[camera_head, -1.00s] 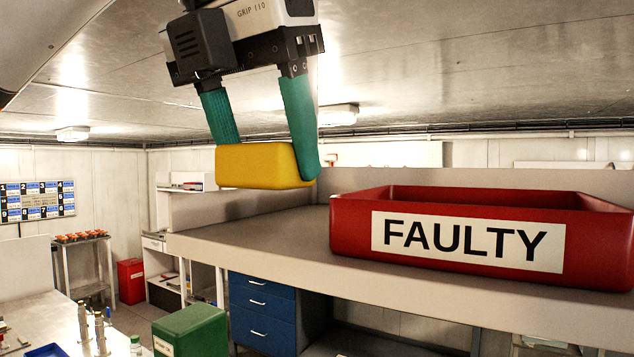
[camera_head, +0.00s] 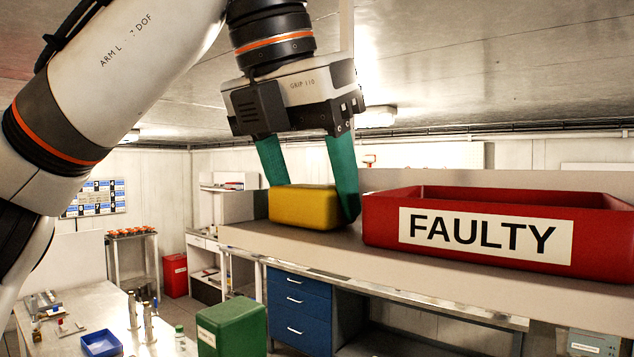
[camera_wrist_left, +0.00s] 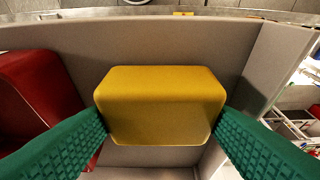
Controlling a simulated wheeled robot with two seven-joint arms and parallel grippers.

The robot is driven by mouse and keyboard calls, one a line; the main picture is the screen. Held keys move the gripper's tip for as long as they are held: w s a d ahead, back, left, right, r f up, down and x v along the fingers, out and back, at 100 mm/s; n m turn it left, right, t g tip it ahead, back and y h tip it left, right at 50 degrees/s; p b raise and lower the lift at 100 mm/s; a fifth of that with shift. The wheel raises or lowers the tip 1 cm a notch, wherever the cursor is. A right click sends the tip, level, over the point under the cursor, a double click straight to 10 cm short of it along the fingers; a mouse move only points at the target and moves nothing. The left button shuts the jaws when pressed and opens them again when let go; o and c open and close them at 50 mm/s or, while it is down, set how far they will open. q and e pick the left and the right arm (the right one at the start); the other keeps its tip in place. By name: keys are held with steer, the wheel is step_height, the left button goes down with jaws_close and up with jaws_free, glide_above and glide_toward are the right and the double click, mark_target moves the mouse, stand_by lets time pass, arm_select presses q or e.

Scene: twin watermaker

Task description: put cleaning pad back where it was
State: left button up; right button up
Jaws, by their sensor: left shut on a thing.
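The cleaning pad (camera_head: 303,207) is a yellow block with rounded edges. My left gripper (camera_head: 312,205) is shut on it, one green finger on each side. In the head view the pad is at the shelf (camera_head: 256,238), left of the red FAULTY bin; whether its underside touches the shelf I cannot tell. My right gripper is in neither view.
The red FAULTY bin (camera_head: 385,232) stands on the shelf close to the right finger. Shelf surface is free left of the pad. Below are blue drawers (camera_head: 300,308), a green box (camera_head: 233,328) and a bench (camera_head: 75,309) holding a blue tray (camera_head: 101,343).

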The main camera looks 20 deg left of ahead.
arm_select(q)
steer(key=o, duration=0.6)
steer(key=shift+w+f, duration=0.1)
steer(key=shift+w, duration=0.1)
steer(key=shift+o, duration=1.3)
steer(key=shift+a, duration=0.1)
steer(key=shift+o, duration=0.4)
steer(key=shift+s, duration=0.35)
steer(key=shift+r, duration=0.5)
steer(key=d+v, duration=0.1)
steer(key=v, duration=0.5)
steer(key=shift+s+a+r, duration=0.2)
steer(key=shift+a+r, duration=0.2)
steer(key=shift+a, duration=0.1)
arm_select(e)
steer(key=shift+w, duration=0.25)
arm_select(q)
steer(key=shift+w, duration=0.15)
